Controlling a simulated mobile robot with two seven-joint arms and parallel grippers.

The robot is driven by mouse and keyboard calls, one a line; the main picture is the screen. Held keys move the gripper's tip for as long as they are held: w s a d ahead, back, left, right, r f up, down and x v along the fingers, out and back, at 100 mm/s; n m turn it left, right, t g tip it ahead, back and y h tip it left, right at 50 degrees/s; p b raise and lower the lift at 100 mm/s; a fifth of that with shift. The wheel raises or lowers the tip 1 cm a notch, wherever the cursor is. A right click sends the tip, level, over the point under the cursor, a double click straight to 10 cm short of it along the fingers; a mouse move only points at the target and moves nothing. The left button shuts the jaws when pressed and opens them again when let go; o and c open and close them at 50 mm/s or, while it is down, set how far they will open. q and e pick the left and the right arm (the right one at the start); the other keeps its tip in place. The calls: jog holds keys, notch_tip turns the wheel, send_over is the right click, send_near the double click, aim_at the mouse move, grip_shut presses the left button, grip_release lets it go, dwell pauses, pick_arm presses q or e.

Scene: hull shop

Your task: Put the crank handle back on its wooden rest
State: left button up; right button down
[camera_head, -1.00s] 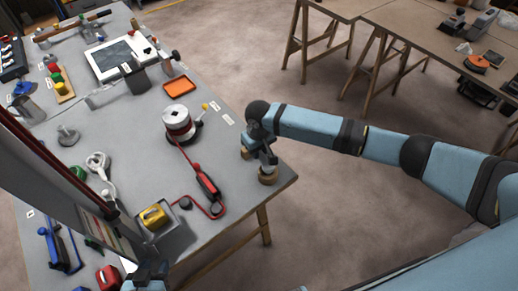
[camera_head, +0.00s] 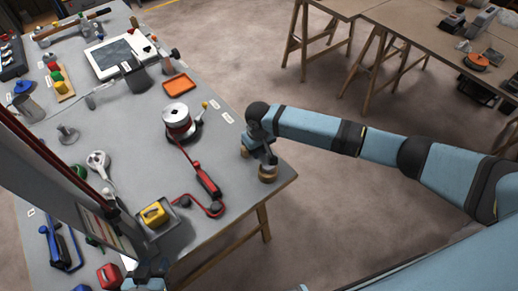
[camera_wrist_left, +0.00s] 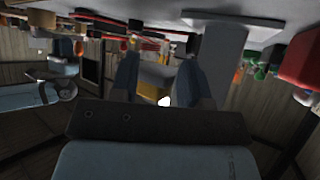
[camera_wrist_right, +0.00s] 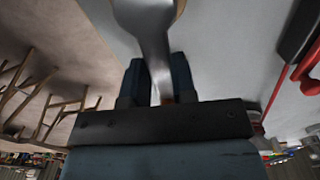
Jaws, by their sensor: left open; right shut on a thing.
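My right gripper (camera_head: 260,158) is at the near right corner of the grey bench. It is shut on a grey metal piece, apparently the crank handle (camera_wrist_right: 152,25), whose shaft passes between the fingers in the right wrist view and widens beyond them. A round wooden piece (camera_head: 267,174), apparently the wooden rest, is directly below this gripper. A tan edge shows behind the metal in the right wrist view. Whether metal and wood touch is unclear. My left gripper (camera_wrist_left: 156,78) is open. It is low at the bottom of the head view, with a yellow block beyond its fingers.
The bench (camera_head: 236,165) holds a red-and-black tool (camera_head: 207,182) with a red cord left of my right gripper, a wire spool (camera_head: 177,118), an orange tray (camera_head: 180,85) and a yellow block (camera_head: 154,212) in a grey holder. Open floor lies right of the bench.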

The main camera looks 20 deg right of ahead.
jog(key=shift+f+p, duration=0.25)
jog(key=shift+p, duration=0.05)
dwell(0.4)
jog(key=shift+c, duration=2.3)
grip_release()
